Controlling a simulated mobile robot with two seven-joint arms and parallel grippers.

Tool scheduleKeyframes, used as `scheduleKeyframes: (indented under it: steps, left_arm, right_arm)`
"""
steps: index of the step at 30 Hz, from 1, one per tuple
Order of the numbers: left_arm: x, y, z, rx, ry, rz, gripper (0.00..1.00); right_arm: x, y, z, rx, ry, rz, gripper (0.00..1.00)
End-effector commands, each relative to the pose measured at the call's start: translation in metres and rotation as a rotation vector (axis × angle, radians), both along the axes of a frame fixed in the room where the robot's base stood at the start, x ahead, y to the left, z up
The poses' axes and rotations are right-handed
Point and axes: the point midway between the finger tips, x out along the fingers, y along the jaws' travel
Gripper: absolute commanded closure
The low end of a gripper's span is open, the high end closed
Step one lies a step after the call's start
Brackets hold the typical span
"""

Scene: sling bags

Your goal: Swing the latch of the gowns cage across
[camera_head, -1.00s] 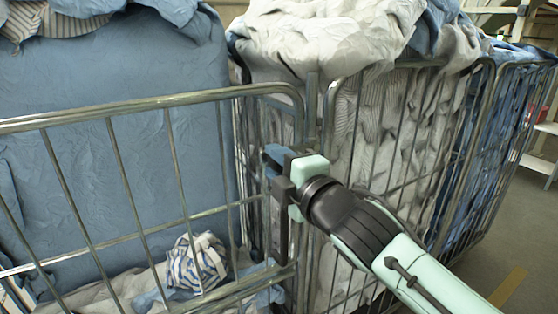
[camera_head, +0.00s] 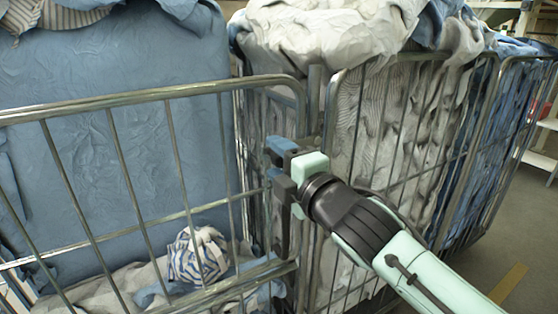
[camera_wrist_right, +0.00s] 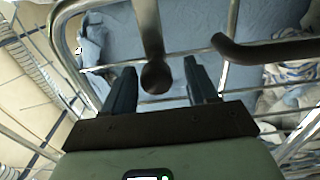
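The near cage (camera_head: 130,97), a grey wire cage at left, holds a big blue cloth bundle (camera_head: 110,130) and a striped cloth (camera_head: 198,255). My right gripper (camera_head: 272,163) is at the right end of its front panel. In the wrist view my right gripper (camera_wrist_right: 162,88) is open. A dark metal bar with a rounded end (camera_wrist_right: 154,76), which looks like the latch, hangs between its fingers with a gap on both sides. A bent dark rod (camera_wrist_right: 265,50) lies to the right. The latch is hidden behind the gripper in the head view. My left gripper is not in view.
A second wire cage (camera_head: 335,110) stands close at right, heaped with whitish cloth (camera_head: 330,30). Another cage with blue cloth (camera_head: 488,150) stands beyond it. Open floor (camera_head: 505,245) with a yellow line shows at the far right.

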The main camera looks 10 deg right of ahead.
Motion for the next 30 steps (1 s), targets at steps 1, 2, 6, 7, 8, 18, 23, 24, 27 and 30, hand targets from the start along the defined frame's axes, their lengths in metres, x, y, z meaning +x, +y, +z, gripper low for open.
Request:
scheduleKeyframes:
  steps: [1, 2, 6, 7, 8, 18, 23, 24, 27, 30]
  left_arm:
    - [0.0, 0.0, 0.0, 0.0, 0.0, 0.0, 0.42]
    - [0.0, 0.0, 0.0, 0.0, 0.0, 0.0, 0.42]
    - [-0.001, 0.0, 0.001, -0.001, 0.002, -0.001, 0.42]
    - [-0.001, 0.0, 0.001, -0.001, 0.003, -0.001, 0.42]
    - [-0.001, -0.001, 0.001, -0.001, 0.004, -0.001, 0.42]
    - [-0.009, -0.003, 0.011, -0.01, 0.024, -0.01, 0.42]
    - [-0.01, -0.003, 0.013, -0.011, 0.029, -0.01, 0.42]
    - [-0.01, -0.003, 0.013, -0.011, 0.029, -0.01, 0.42]
    - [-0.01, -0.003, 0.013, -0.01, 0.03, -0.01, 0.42]
    - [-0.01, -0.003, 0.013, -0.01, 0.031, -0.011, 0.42]
  right_arm:
    - [0.0, 0.0, 0.001, 0.0, -0.001, 0.0, 0.42]
    - [-0.001, 0.0, 0.001, 0.0, -0.001, 0.0, 0.42]
    - [-0.009, -0.003, 0.002, 0.0, -0.003, 0.0, 0.42]
    - [-0.013, -0.005, 0.002, -0.001, -0.004, -0.001, 0.42]
    - [-0.017, -0.006, 0.002, 0.0, -0.002, -0.001, 0.42]
    - [-0.086, -0.031, 0.003, 0.002, -0.003, 0.0, 0.42]
    - [-0.111, -0.039, 0.002, 0.0, -0.004, 0.002, 0.42]
    - [-0.115, -0.041, 0.002, 0.0, -0.004, 0.001, 0.42]
    - [-0.123, -0.044, 0.001, 0.001, -0.001, 0.0, 0.42]
    - [-0.126, -0.046, 0.0, 0.001, 0.0, 0.0, 0.42]
